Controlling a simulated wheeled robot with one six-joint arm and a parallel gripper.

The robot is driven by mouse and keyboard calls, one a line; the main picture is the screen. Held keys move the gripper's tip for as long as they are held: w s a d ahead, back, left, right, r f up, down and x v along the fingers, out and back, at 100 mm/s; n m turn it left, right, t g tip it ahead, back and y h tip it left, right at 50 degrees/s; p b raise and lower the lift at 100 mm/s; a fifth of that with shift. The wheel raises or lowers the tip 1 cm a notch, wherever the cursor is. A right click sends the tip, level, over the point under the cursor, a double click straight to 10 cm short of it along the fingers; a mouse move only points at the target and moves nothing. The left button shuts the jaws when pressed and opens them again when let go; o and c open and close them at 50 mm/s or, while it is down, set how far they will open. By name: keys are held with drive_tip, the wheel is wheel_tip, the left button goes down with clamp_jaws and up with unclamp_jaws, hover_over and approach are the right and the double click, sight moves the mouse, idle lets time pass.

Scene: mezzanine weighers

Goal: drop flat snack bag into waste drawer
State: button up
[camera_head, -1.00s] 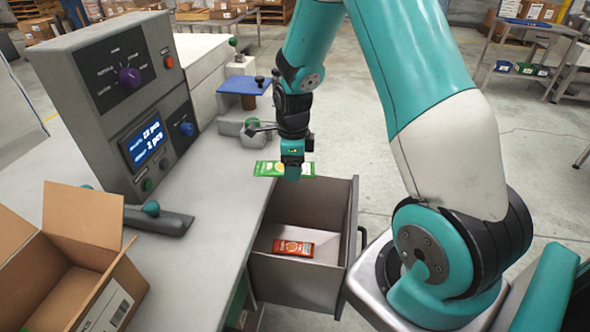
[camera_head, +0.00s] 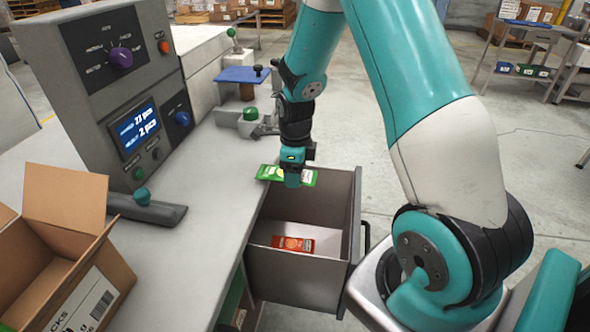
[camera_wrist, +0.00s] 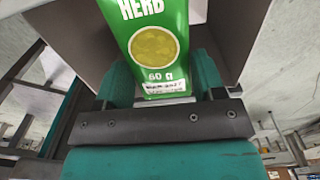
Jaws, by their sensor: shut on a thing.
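My gripper (camera_head: 292,181) is shut on a flat green snack bag (camera_head: 272,173) above the far part of the open waste drawer (camera_head: 300,277). The bag sticks out on both sides of the jaws. In the wrist view the green bag (camera_wrist: 153,45) fills the space between the two teal fingers, with the words HERB and 60 g and a yellow round picture. A red snack bag (camera_head: 293,244) lies flat on the drawer floor, nearer the front wall. The underside of the held bag is hidden.
The grey counter (camera_head: 205,200) borders the drawer on the left. On it stand a control panel (camera_head: 120,90) with a lit display and an open cardboard box (camera_head: 65,290). A green-knobbed fixture (camera_head: 250,115) and blue plate (camera_head: 243,75) are behind the drawer.

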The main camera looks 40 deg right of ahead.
drive_tip(key=o, duration=1)
wheel_tip(320, 180, up, 18)
drive_tip(key=shift+f, duration=0.25)
drive_tip(key=s+a+r+n+y, duration=0.2)
drive_tip(key=s+a+n, duration=0.8)
drive_tip(key=n, duration=0.7)
drive_tip(key=s+a+r+n+y, duration=0.2)
drive_tip(key=s+a+n, duration=0.8)
drive_tip(key=a+n, duration=0.4)
drive_tip(key=n, duration=0.4)
drive_tip(key=shift+s+n, duration=0.25)
drive_tip(key=shift+n, duration=0.05)
